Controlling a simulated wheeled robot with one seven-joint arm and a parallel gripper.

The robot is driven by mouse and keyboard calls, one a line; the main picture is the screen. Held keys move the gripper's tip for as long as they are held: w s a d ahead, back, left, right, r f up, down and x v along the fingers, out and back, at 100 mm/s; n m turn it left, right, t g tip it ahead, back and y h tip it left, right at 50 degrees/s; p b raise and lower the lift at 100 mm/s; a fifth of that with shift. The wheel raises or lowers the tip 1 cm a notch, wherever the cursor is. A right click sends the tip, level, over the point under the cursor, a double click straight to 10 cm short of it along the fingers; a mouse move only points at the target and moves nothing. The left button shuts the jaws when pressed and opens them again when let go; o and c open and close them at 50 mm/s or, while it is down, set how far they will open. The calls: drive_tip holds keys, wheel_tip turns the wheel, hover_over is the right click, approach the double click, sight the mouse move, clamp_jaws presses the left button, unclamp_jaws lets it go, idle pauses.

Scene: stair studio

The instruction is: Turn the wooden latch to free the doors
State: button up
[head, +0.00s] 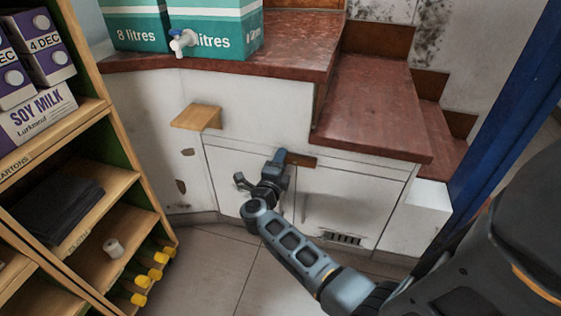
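The wooden latch (302,161) is a small reddish-brown bar lying roughly level at the top of the seam between two white doors under the stairs. Its left part is hidden behind my gripper. The left door (228,172) and the right door (345,205) both look closed. My gripper (280,157) is at the left side of the latch, close to it or touching; I cannot tell which. Its fingers are too small and overlapped to show whether they are open or shut. My wrist and forearm hide part of the doors' lower middle.
A small wooden ledge (197,117) juts out from the white panel at upper left. Red-brown steps (370,105) rise above the doors. A wooden shelf unit (125,182) stands at left, and a blue post (505,115) at right. Tiled floor (215,262) is clear in front.

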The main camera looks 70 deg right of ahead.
drive_tip(key=shift+o, duration=1)
drive_tip(key=a+p, duration=0.2)
drive_tip(key=a, duration=0.5)
drive_tip(key=shift+s+a, duration=0.25)
drive_tip(key=shift+a, duration=0.15)
